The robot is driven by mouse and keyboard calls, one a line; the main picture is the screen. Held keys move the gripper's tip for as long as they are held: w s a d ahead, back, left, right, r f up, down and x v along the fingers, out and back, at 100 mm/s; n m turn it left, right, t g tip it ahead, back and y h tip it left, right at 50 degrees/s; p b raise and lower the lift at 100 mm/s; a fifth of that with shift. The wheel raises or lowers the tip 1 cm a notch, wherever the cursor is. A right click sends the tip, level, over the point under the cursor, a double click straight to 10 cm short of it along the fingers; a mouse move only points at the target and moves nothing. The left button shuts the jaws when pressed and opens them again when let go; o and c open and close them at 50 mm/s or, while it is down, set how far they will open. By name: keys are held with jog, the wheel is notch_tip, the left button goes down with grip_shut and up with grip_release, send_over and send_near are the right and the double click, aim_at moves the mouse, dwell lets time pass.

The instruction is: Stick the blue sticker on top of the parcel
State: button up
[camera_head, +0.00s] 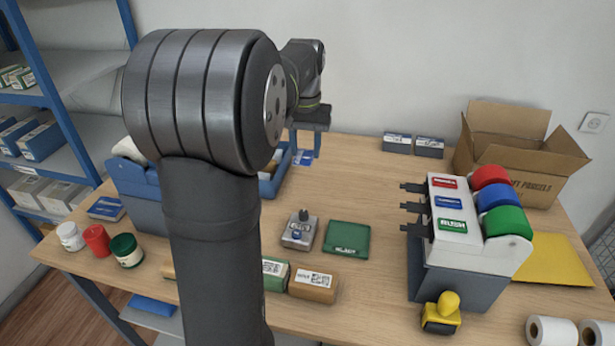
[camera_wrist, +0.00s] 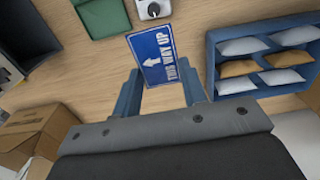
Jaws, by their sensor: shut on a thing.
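My gripper (camera_head: 304,146) is shut on the blue sticker (camera_wrist: 152,58). The sticker has a white arrow and "THIS WAY UP" lettering, and lies between the two blue fingers in the wrist view. In the head view the sticker (camera_head: 303,159) shows small below the fingers, at the back of the counter. Small labelled parcels lie in a row at the front edge: a green one (camera_head: 275,277) and a brown one (camera_head: 313,286). Part of another (camera_head: 168,268) shows left of my arm, which hides the rest. Which parcel the task means I cannot tell.
A green tray (camera_head: 347,239) and grey device (camera_head: 299,232) stand mid-counter. The sticker dispenser (camera_head: 455,249) with red, blue and green rolls stands right, before an open carton (camera_head: 523,150). A blue rack (camera_wrist: 211,60) of pouches is beside my gripper.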

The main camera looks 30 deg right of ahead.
jog(key=s+a+f+m, duration=0.2)
jog(key=s+m, duration=0.3)
jog(key=s, duration=0.1)
jog(key=s+a+f+m, duration=0.1)
jog(key=s+a+m, duration=0.1)
jog(key=s+m, duration=0.35)
jog(key=m, duration=0.8)
send_over(319, 280)
notch_tip(319, 280, down, 4)
jog(key=shift+f, duration=4.65)
jog(key=o, duration=0.7)
jog(key=shift+r, duration=2.75)
